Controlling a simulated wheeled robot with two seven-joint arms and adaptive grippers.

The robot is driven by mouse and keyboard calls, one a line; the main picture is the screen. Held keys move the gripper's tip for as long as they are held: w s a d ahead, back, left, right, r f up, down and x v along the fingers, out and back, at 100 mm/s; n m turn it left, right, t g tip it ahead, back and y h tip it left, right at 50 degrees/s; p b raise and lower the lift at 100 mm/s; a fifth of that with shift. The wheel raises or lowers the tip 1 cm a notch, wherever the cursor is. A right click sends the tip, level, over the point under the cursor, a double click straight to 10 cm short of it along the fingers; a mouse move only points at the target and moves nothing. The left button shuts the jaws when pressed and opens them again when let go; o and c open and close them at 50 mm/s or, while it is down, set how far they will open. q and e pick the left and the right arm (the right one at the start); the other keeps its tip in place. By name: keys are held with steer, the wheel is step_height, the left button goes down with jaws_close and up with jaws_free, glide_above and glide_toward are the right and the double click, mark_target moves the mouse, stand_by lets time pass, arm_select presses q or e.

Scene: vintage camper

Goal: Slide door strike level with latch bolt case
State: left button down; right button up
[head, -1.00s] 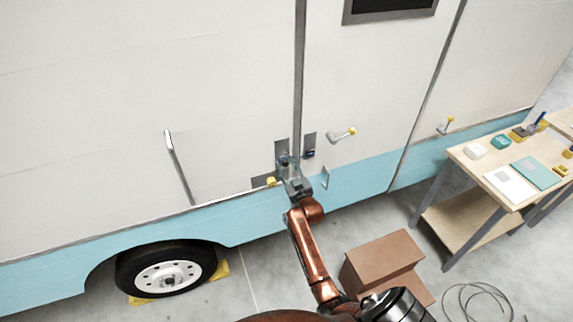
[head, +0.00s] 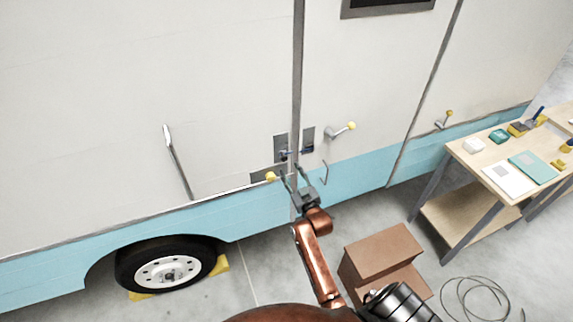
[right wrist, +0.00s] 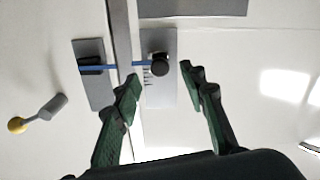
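The latch bolt case (head: 308,149) is a dark block on a grey plate right of the dark vertical door seam. The strike (head: 283,154) is a small dark piece on a grey plate left of the seam. In the right wrist view the picture is turned: the case (right wrist: 91,65) is left, and the strike's round black knob (right wrist: 159,64) is right. My right gripper (head: 295,171) is open and empty, just below and in front of the strike. My left gripper is not in view.
A yellow-knobbed handle (head: 341,131) sits right of the case, and a yellow knob (head: 271,176) is just left of my right gripper. A brown step box (head: 384,253) stands below on the floor. A workbench (head: 473,165) is at the right.

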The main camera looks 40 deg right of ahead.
steer(key=shift+v, duration=2.15)
steer(key=s+a+f+g+y+b, duration=0.1)
steer(key=s+a+f+g+b, duration=0.15)
steer(key=f, duration=1.05)
steer(key=s+a+f+g+y+b, duration=0.1)
steer(key=s+a+f+g, duration=0.15)
steer(key=f, duration=0.95)
steer(key=s+a+f+g+y+b, duration=0.15)
steer(key=s+f, duration=0.25)
steer(key=f, duration=0.9)
steer(key=s+a+f+n+g+b, duration=0.1)
steer(key=s+a+f+g+b, duration=0.15)
steer(key=s+f, duration=1)
steer(key=s+a+f+g+b, duration=0.2)
steer(key=s+a+f+g, duration=0.15)
steer(key=s+f, duration=0.9)
steer(key=s+f+g+b, duration=0.1)
steer(key=s+f, duration=0.4)
steer(key=s, duration=0.5)
steer(key=s+f+g+b, duration=0.1)
steer(key=s+f+g, duration=0.2)
steer(key=s, duration=0.8)
steer(key=shift+f+n, duration=0.3)
steer(key=shift+f, duration=0.7)
steer(key=shift+o, duration=0.3)
steer(key=shift+w, duration=0.1)
